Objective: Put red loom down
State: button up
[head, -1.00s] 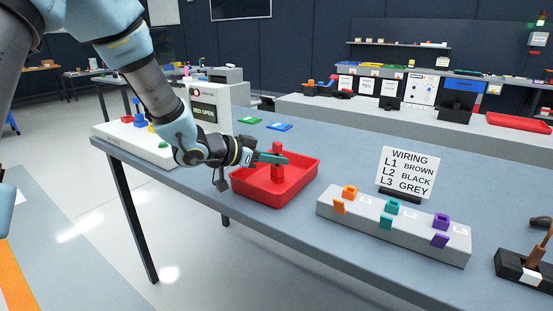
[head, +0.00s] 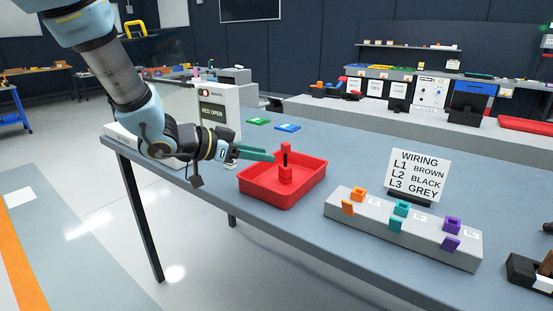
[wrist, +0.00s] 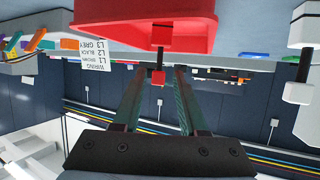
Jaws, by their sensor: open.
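The red loom (head: 285,174) stands upright in the red tray (head: 262,194), with a red block at its foot, a dark stem and a small red top. My gripper (head: 271,156) is open and empty, level with the stem and just left of it. In the wrist view, which is upside down, the loom's red top (wrist: 158,78) and dark stem show between and beyond the tips of the two green fingers. The fingers look clear of the loom.
Right of the tray is a grey block (head: 341,215) with orange, teal and purple clips. A wiring sign (head: 418,175) stands behind it. Green (head: 258,121) and blue (head: 288,127) pieces lie behind the tray. A white box (head: 218,112) stands behind my arm.

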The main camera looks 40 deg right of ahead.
jog(key=shift+v, duration=2.1)
jog(key=w+a+f+n+t+y, duration=0.25)
jog(key=w+a+n+t, duration=0.3)
jog(key=w+a, duration=0.35)
jog(key=w+a+f+n+t+y, duration=0.1)
jog(key=w+a+n+t+y, duration=0.15)
jog(key=a, duration=0.45)
jog(key=w+a+f+n+t+y, duration=0.1)
jog(key=w+a+n+y, duration=0.25)
jog(key=a, duration=0.45)
jog(key=s+a+f+n+g+y, duration=0.2)
jog(key=s+a+n, duration=0.1)
jog(key=s+a, duration=0.3)
jog(key=s+a+f+n+g+y, duration=0.2)
jog(key=s+a, duration=0.4)
jog(key=a, duration=0.3)
jog(key=shift+s+a+n+g+y, duration=0.4)
jog(key=shift+n+g, duration=0.4)
jog(key=shift+n, duration=0.15)
